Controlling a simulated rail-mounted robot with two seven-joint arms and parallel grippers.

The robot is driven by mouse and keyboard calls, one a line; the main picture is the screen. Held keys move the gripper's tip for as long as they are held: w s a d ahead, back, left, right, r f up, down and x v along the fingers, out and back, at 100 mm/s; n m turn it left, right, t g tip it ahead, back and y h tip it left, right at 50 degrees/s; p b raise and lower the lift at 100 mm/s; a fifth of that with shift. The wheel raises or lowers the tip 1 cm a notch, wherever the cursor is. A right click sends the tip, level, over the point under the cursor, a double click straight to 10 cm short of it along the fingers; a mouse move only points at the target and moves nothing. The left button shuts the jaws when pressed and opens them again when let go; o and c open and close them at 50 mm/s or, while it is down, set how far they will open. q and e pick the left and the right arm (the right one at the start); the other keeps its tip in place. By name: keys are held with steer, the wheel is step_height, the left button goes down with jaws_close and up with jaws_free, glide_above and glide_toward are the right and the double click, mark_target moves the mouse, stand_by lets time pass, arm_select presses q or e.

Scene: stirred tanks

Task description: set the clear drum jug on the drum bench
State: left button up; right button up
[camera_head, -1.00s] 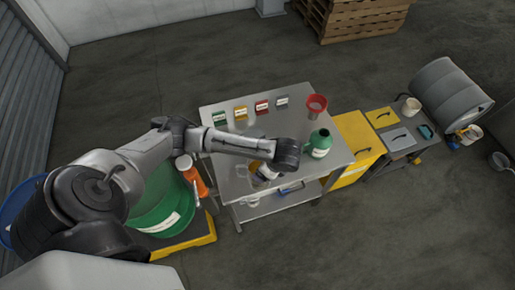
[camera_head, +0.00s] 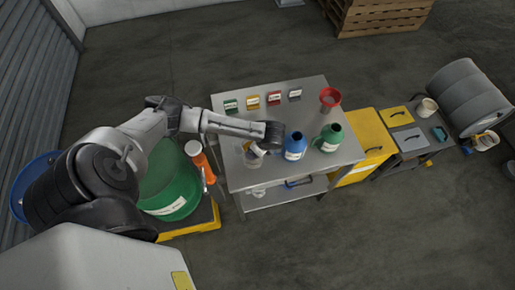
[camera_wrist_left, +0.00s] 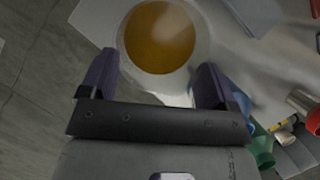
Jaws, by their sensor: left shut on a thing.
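A clear jug (camera_head: 254,159), partly hidden under my wrist, is at the left part of the steel bench (camera_head: 240,180). In the left wrist view it is a pale round vessel with amber liquid (camera_wrist_left: 160,38). My left gripper (camera_wrist_left: 155,72) is shut on it, one finger on each side. In the head view the left gripper (camera_head: 263,148) is mostly hidden by its wrist. I cannot tell whether the jug touches the bench. A low grey bench (camera_head: 385,168) stands at the right beside a lying grey drum (camera_head: 470,95). My right gripper is not in view.
A blue jug (camera_head: 295,146) and a green jug (camera_head: 329,138) stand close to the right of my gripper. A red funnel (camera_head: 330,97) and several small labelled blocks (camera_head: 274,98) are behind. A green tank (camera_head: 175,192) and an orange bottle (camera_head: 197,155) are at the left.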

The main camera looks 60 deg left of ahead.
arm_select(q)
steer(key=shift+f, duration=0.9)
steer(key=o, duration=1.7)
